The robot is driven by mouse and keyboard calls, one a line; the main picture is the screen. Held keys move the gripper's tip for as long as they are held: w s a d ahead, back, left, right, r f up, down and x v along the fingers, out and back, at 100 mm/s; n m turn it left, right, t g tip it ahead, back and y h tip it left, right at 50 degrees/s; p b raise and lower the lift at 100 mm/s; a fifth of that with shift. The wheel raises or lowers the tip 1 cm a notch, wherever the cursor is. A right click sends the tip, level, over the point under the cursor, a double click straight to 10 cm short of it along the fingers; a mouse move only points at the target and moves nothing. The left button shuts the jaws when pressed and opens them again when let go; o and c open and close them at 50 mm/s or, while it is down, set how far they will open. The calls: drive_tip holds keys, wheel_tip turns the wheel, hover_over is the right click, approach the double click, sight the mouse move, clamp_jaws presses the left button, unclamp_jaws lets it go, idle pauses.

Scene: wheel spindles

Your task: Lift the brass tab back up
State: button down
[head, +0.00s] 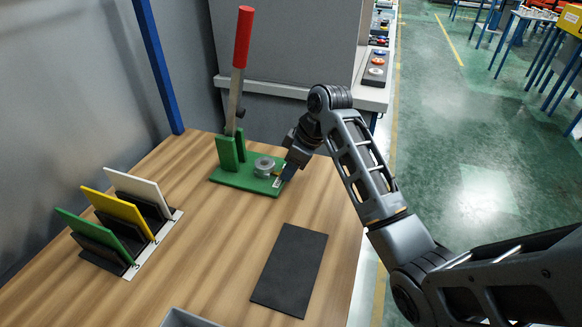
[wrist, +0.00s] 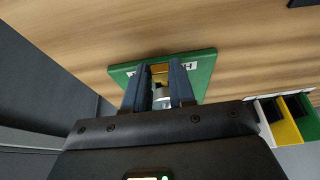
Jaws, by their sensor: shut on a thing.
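The green base plate (head: 228,177) lies on the wooden table at the back, with a grey metal spindle (head: 264,167) on it. My gripper (head: 288,173) reaches down to the plate's right end, beside the spindle, and hides most of the brass tab in the head view. In the wrist view, the brass tab (wrist: 159,69) shows as a small yellow patch between the two dark fingers of my gripper (wrist: 160,84), which is shut on it. The tab's exact tilt cannot be told. A white label with dark letters on the plate is partly covered by the fingers.
A lever with a red handle (head: 243,37) stands nearly upright in a green bracket (head: 230,152) left of the spindle. A rack with green, yellow and white panels (head: 135,190) stands at left. A black mat (head: 290,270) lies in front. The table between is clear.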

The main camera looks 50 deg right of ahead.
drive_tip(key=shift+r+p, duration=0.7)
drive_tip(key=shift+p, duration=0.4)
drive_tip(key=c, duration=0.9)
unclamp_jaws()
drive_tip(key=shift+f, duration=0.1)
drive_tip(key=shift+v, duration=3.95)
